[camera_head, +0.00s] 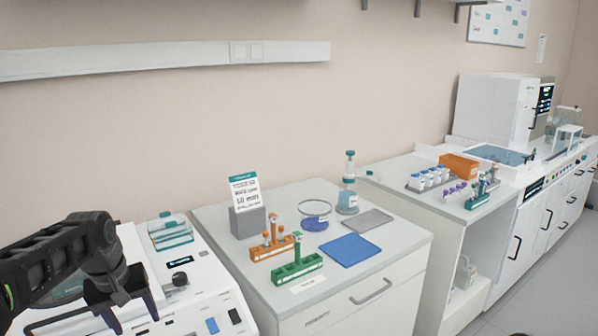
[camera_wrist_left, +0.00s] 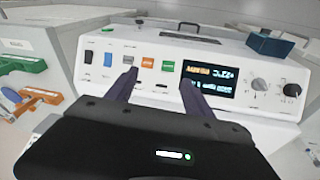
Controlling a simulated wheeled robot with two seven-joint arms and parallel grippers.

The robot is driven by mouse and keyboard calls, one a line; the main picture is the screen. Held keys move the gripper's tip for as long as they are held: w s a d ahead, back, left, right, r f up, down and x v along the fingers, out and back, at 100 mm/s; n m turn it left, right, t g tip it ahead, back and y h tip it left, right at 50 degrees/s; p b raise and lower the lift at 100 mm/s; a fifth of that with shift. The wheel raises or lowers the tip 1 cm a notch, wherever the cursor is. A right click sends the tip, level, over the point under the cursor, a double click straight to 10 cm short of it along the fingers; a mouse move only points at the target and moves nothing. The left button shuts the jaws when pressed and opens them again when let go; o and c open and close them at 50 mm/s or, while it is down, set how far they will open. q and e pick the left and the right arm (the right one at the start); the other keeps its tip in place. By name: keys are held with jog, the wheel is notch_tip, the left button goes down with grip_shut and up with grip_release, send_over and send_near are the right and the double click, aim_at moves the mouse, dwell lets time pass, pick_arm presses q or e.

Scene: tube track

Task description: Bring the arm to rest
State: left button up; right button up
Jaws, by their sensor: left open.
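My left gripper (camera_head: 132,309) is at the lower left of the head view, in front of and above a white lab machine (camera_head: 205,290). Its fingers are apart with nothing between them. In the left wrist view the two dark fingers of my left gripper (camera_wrist_left: 158,92) point at the machine's front panel (camera_wrist_left: 262,78), which has buttons, a lit display and knobs. I cannot tell from these views whether the fingers touch the machine. My right gripper is not in either view.
An orange rack (camera_head: 270,247) and a green rack (camera_head: 297,266) with tubes stand on the white counter (camera_head: 335,280) right of the machine. A blue mat (camera_head: 350,249), a grey tray (camera_head: 368,220), a glass dish (camera_head: 315,215) and a sign (camera_head: 245,190) share it. Farther right are more racks.

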pick_arm(q)
jog(key=w+d+f+m+t+h, duration=0.1)
jog(key=w+d+f+m+t, duration=0.1)
jog(key=w+d+f, duration=0.45)
jog(key=s+d+f+m+h, duration=0.1)
jog(key=s+d+f, duration=0.2)
jog(key=d+f, duration=0.45)
jog(key=s+d+f+m+h, duration=0.1)
jog(key=s+d+f, duration=0.3)
jog(key=f, duration=0.7)
jog(key=s+d+f+g, duration=0.1)
jog(key=s+d+f, duration=0.2)
jog(key=s+f, duration=0.2)
jog(key=s+d+f+g, duration=0.1)
jog(key=s+d+f, duration=0.3)
jog(key=s, duration=0.8)
jog(key=s+d+f+g+h, duration=0.1)
jog(key=s+d+f, duration=0.3)
jog(key=s, duration=0.5)
notch_tip(320, 180, down, 2)
jog(key=shift+g, duration=0.4)
jog(key=shift+s, duration=0.1)
